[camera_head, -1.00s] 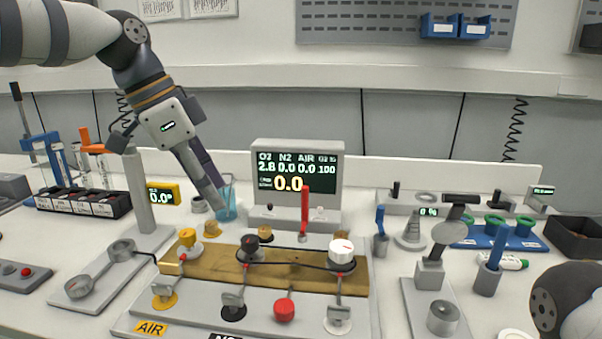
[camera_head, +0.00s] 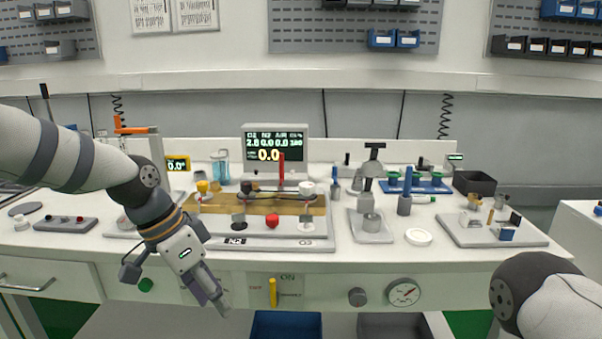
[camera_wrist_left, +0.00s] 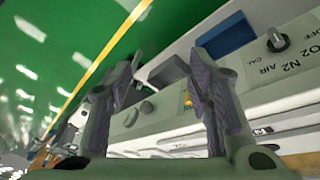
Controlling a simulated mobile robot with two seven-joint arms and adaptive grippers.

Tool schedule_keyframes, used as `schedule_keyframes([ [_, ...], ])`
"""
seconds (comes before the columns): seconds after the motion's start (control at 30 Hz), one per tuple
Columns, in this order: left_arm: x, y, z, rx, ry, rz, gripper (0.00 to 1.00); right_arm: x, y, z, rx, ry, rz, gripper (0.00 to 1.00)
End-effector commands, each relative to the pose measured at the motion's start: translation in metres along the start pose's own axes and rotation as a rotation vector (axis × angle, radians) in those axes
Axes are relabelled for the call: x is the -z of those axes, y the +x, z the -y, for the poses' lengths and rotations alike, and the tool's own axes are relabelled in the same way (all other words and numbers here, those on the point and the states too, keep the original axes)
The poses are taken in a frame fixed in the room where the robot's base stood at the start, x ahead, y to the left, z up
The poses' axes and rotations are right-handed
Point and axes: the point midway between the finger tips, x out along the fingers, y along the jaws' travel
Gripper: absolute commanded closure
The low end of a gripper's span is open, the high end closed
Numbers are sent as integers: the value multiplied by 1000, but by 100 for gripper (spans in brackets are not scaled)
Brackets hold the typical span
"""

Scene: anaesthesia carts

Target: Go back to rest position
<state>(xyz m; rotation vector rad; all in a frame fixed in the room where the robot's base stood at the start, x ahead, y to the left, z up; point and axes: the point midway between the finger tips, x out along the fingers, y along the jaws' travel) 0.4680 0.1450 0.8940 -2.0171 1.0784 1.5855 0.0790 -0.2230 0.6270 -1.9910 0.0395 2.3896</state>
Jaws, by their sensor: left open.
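My left gripper (camera_head: 212,293) hangs in front of the workbench's front panel, below the bench top, pointing down and to the right. In the left wrist view its two fingers (camera_wrist_left: 165,75) stand apart with nothing between them. It touches nothing that I can see. Part of my right arm (camera_head: 545,295) shows at the lower right; its gripper is out of the picture.
The workbench carries a gas manifold board (camera_head: 325,225), a monitor (camera_head: 275,132), a metal stand (camera_head: 372,238) and a small grey tray (camera_head: 490,236). A yellow handle (camera_head: 273,292) and a gauge (camera_head: 403,292) are on the front panel. A blue bin (camera_head: 287,326) is below.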

Motion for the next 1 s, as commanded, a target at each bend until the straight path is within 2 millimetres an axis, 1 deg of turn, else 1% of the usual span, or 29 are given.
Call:
schedule_keyframes([
  [0.03,-19,37,-10,-24,-55,29,54,-1,0,0,0,0,2,60],
  [0.07,-32,58,-16,-34,-97,42,54,-1,0,0,0,0,2,60],
  [0.1,-51,87,-27,-45,-156,61,54,-1,0,0,0,0,3,60],
  [0.17,-87,128,-45,-54,-257,94,54,-2,0,0,0,0,4,60],
  [0.2,-115,153,-60,-54,-329,120,54,-2,0,0,0,0,4,60],
  [0.27,-160,184,-84,-45,-440,163,54,-2,0,0,0,0,5,60],
  [0.3,-193,199,-100,-30,-514,195,54,-2,0,0,0,0,4,60],
  [0.33,-218,208,-113,-14,-569,219,54,-2,0,0,0,0,4,60],
  [0.37,-243,213,-125,5,-618,244,54,-2,0,0,0,0,4,60],
  [0.4,-275,217,-141,34,-680,276,54,-2,0,0,0,0,4,60],
  [0.47,-316,216,-161,84,-757,319,54,-1,0,0,0,0,3,60],
  [0.5,-340,212,-172,116,-797,343,54,-1,0,0,0,0,3,60],
  [0.6,-379,199,-189,185,-860,381,54,-1,0,0,0,0,3,60],
  [0.7,-395,191,-195,219,-885,395,54,-1,0,0,0,0,3,60],
  [1.0,-395,191,-195,225,-888,391,54,-1,0,0,0,0,3,60],
])
